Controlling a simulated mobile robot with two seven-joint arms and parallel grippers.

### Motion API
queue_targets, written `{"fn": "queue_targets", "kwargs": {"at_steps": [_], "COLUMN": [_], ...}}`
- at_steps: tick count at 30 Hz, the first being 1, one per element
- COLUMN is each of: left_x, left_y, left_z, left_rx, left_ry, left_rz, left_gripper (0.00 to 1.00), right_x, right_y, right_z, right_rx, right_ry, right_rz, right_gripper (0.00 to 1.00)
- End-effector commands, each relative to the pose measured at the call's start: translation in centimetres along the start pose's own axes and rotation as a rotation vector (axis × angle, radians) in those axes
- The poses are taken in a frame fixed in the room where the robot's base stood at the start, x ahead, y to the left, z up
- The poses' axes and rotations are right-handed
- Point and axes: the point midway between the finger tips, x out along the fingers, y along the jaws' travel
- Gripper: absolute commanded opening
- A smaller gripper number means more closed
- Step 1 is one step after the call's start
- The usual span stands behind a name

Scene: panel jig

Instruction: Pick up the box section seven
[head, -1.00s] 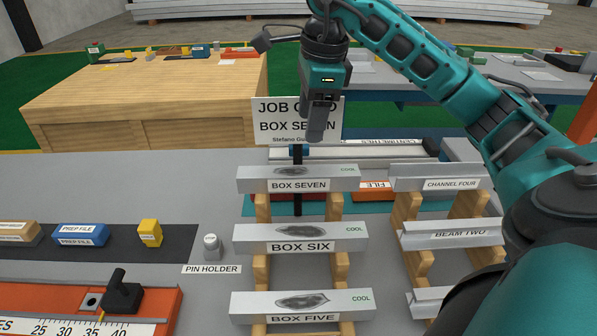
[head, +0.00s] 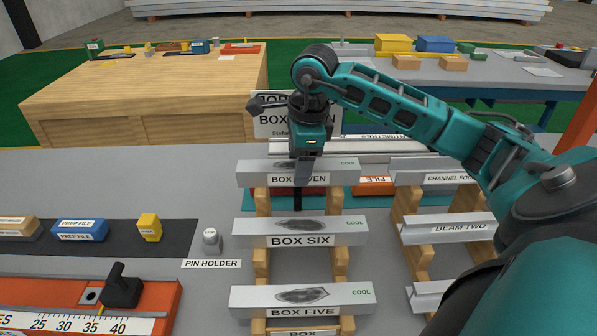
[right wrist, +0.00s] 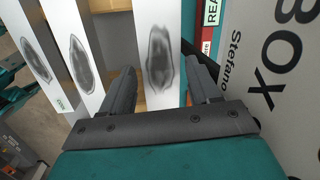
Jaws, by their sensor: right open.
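The box section seven (head: 257,171) is a pale grey bar with a dark smudge on top. It lies level across wooden supports, farthest back in its column. My right gripper (head: 303,172) points down at its middle and covers part of its label in the head view. In the right wrist view the two open fingers (right wrist: 160,82) appear on either side of the bar (right wrist: 160,25), with nothing gripped. I cannot tell exactly how low the fingertips are against it. My left gripper is not in view.
Box six (head: 255,230) and box five (head: 255,298) lie nearer on the same rack. Channel four (head: 410,172) and beam two (head: 420,234) are to the right. The job card (head: 268,122) stands close behind. A pin holder (head: 211,241) stands to the left.

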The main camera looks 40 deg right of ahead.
Motion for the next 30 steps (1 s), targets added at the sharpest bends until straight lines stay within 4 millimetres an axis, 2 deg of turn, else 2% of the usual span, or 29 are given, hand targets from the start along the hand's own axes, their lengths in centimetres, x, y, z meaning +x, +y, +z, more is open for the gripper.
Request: {"fn": "queue_targets", "kwargs": {"at_steps": [4, 23, 30], "left_x": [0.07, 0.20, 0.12], "left_y": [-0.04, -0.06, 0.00], "left_z": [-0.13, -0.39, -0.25], "left_rx": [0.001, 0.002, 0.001], "left_ry": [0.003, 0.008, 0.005], "left_rz": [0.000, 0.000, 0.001], "left_gripper": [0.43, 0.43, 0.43], "right_x": [-0.03, -0.02, -0.10], "right_y": [-0.01, 0.01, -0.03], "right_z": [0.00, -0.03, -0.03], "right_rx": [0.000, 0.000, 0.000], "right_ry": [0.000, 0.001, 0.001], "right_rz": [0.000, 0.001, 0.000], "right_gripper": [0.61, 0.01, 0.00]}}
